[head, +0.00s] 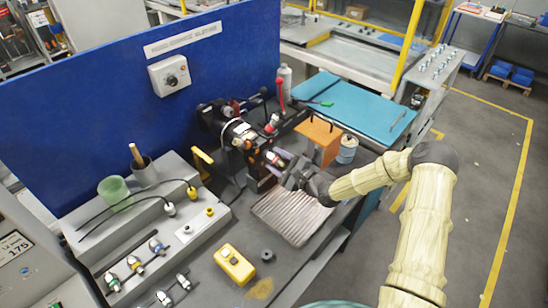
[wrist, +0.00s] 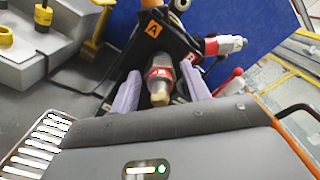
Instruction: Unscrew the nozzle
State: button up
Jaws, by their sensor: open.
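A nozzle (wrist: 160,82) with a red collar, grey body and brass tip sits between my gripper's two lilac fingers in the wrist view. Its far end meets a black holder (wrist: 178,45) with an orange tag lettered A. My gripper (wrist: 160,92) is open, with a finger on each side of the nozzle and gaps visible. In the head view my gripper (head: 281,162) is at the front of the bench machine (head: 238,134); the nozzle there is mostly hidden by it. A second red-and-silver nozzle (wrist: 224,45) points right; it also shows in the head view (head: 272,124).
A ribbed metal tray (head: 290,212) lies below my gripper. An orange box (head: 318,138) and a tin (head: 347,150) stand to the right. A yellow case (head: 234,264) and a grey rack (head: 140,235) of fittings are at front left. A red-knobbed lever (head: 280,92) rises behind.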

jog(key=m, duration=0.5)
jog(key=shift+f, duration=0.1)
jog(key=m+b, duration=0.1)
jog(key=m, duration=0.3)
jog(key=shift+m, duration=0.5)
jog(key=shift+m+b, duration=0.6)
jog(key=shift+b, duration=0.05)
jog(key=m+b, duration=0.2)
jog(key=m, duration=0.8)
jog(key=shift+m, duration=0.4)
